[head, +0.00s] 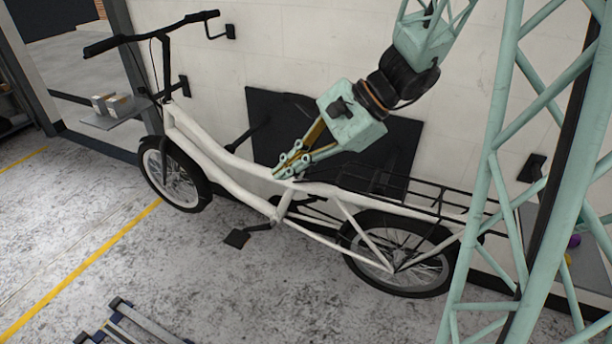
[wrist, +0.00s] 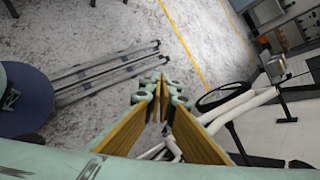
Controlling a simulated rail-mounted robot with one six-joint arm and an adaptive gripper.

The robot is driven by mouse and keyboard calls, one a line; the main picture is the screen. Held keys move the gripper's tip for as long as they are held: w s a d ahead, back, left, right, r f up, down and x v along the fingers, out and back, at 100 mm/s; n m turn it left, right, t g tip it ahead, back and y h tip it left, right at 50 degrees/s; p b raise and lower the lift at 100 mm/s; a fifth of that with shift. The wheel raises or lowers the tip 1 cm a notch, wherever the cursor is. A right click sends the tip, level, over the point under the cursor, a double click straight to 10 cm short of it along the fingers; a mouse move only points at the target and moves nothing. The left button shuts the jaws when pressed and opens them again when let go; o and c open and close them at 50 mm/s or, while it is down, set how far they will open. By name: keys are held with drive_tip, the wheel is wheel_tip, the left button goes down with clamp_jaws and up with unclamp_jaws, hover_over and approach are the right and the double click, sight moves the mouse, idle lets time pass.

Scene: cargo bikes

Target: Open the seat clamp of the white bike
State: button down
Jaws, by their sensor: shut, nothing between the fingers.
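The white bike (head: 223,160) stands upright along the wall in the head view, handlebar at left and rear rack at right. Part of its white frame (wrist: 243,107) shows at the right in the wrist view. My gripper (head: 284,173) points down and left at the middle of the frame, near the top of the seat tube. I cannot tell whether it touches the frame. Its fingertips (wrist: 160,90) are together with nothing between them. The seat clamp cannot be made out in either view; the fingers may cover it. No saddle is visible.
A black panel (head: 262,112) is on the wall behind the bike. The rear rack (head: 420,193) lies right of my gripper. A metal stand (head: 135,325) lies on the floor in front. The floor (head: 90,205) left of the bike is largely clear, with yellow lines.

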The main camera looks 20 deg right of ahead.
drive_tip(key=w+d+f+m+t, duration=0.1)
drive_tip(key=w+d+f+m, duration=0.3)
drive_tip(key=d+f, duration=0.2)
drive_tip(key=w+d+f+m+t+h+p, duration=0.1)
drive_tip(key=w+d+f+m+t, duration=0.1)
drive_tip(key=w+d+f+m, duration=0.2)
drive_tip(key=w+d+f+m+t, duration=0.2)
drive_tip(key=w+d+f+m, duration=0.2)
drive_tip(key=d+f, duration=0.5)
drive_tip(key=d+m, duration=0.1)
drive_tip(key=d, duration=0.2)
drive_tip(key=shift+w+h, duration=0.25)
drive_tip(key=shift+h, duration=0.15)
drive_tip(key=w+a+f, duration=0.4)
drive_tip(key=w+a, duration=0.2)
drive_tip(key=w, duration=0.3)
drive_tip(key=shift+w+a+f+b, duration=0.15)
drive_tip(key=shift+w+a+b, duration=0.2)
drive_tip(key=shift+a+b, duration=0.1)
